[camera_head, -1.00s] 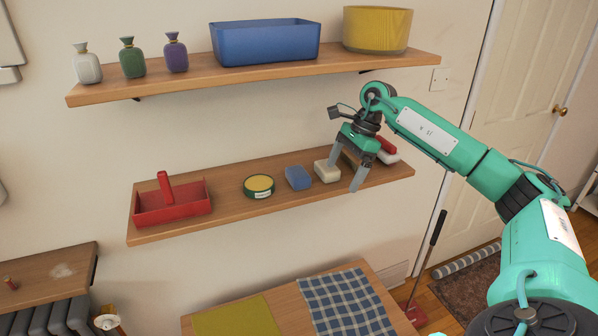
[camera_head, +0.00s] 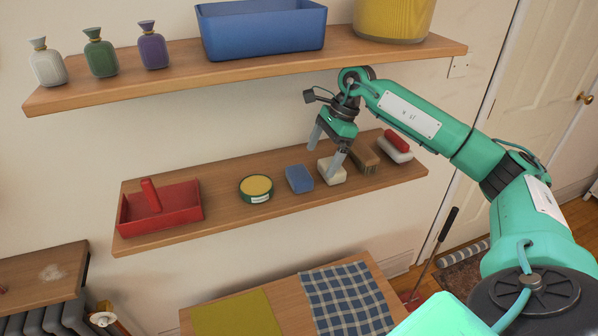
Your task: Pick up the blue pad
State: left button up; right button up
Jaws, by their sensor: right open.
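The blue pad (camera_head: 299,179) lies on the lower wooden shelf (camera_head: 225,222), between a round green-rimmed tin (camera_head: 256,188) and a cream block (camera_head: 326,174). My right gripper (camera_head: 323,162) is open and empty, pointing down above the shelf. One finger is up and to the right of the blue pad, and the other is in front of the cream block in this view. I cannot tell whether that finger touches the block. My left gripper is not in view.
A red caddy (camera_head: 178,209) stands at the shelf's left. A brush (camera_head: 364,158) and a red-and-white item (camera_head: 396,146) lie to the right. The upper shelf (camera_head: 180,80) overhangs, bearing bottles, a blue bin (camera_head: 262,32) and a yellow basket (camera_head: 393,17). A table with cloths (camera_head: 347,297) is below.

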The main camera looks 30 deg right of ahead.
aim_at(299, 173)
jog(key=a, duration=0.1)
jog(key=w+a+p, duration=0.1)
jog(key=a, duration=0.1)
jog(key=shift+w, duration=0.1)
jog(key=shift+a, duration=0.55)
jog(key=shift+a+f, duration=0.2)
jog(key=shift+f, duration=0.05)
jog(key=p+x, duration=0.1)
jog(key=x, duration=0.2)
jog(key=shift+f+p, duration=0.25)
jog(key=shift+p, duration=0.15)
jog(key=shift+w+a+f, duration=0.15)
jog(key=shift+a+f, duration=0.05)
jog(key=shift+f, duration=0.3)
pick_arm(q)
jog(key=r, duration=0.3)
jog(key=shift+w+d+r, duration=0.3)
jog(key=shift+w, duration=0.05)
pick_arm(e)
jog(key=c, duration=1.1)
